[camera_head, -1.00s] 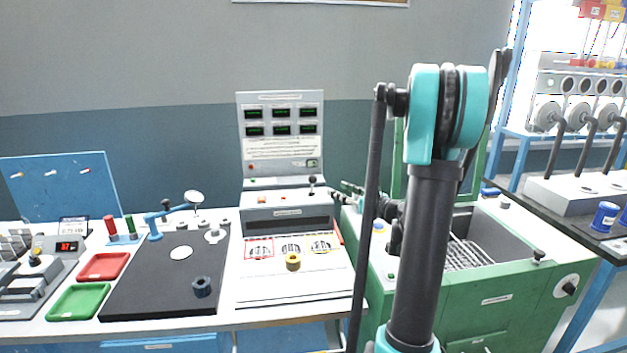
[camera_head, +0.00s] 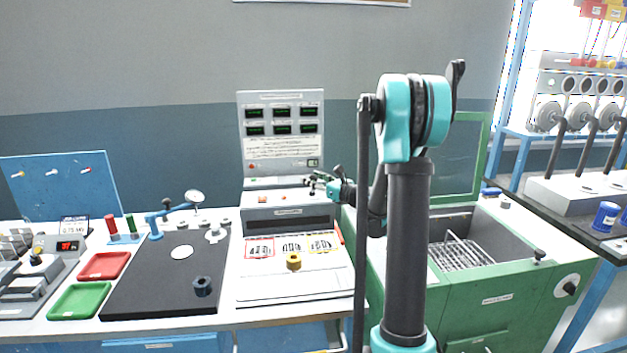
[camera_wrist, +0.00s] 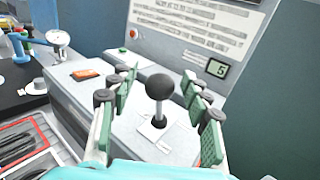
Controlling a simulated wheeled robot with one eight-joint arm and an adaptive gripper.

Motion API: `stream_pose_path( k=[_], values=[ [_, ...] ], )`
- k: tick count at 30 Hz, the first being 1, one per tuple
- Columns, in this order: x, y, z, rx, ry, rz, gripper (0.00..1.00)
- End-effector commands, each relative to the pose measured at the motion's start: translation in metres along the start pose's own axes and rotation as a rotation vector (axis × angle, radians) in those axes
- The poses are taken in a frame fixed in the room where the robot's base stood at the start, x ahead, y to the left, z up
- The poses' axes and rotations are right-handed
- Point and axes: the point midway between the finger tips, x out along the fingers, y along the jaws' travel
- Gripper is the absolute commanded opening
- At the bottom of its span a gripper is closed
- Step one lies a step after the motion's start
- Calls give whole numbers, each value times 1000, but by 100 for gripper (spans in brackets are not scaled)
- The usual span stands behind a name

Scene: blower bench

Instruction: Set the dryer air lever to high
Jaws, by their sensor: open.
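The lever (camera_wrist: 158,90) is a short stem with a black ball knob, standing on a white plate on top of the grey console (camera_head: 288,212). In the wrist view my gripper (camera_wrist: 160,80) is open, with one green-padded finger on each side of the knob. I see a gap on both sides, so neither finger appears to touch it. In the head view my gripper (camera_head: 318,184) is at the console's top right, and the lever there is hard to make out behind it. Which label marks high is not readable.
An upright panel with several displays (camera_head: 283,130) stands right behind the lever; the wrist view shows a small green readout (camera_wrist: 216,68) on it. An orange-red switch (camera_wrist: 85,74) sits left of the lever. A green bin (camera_head: 500,290) is at the right, a black mat (camera_head: 150,290) at the left.

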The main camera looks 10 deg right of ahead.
Motion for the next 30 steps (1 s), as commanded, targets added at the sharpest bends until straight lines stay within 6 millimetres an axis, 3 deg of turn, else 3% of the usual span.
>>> stream_pose_path(
  k=[4,16,30],
  values=[
    [0,0,0,0,0,0,48],
    [0,0,0,0,0,0,0],
    [2,-2,1,19,27,0,0]
  ],
)
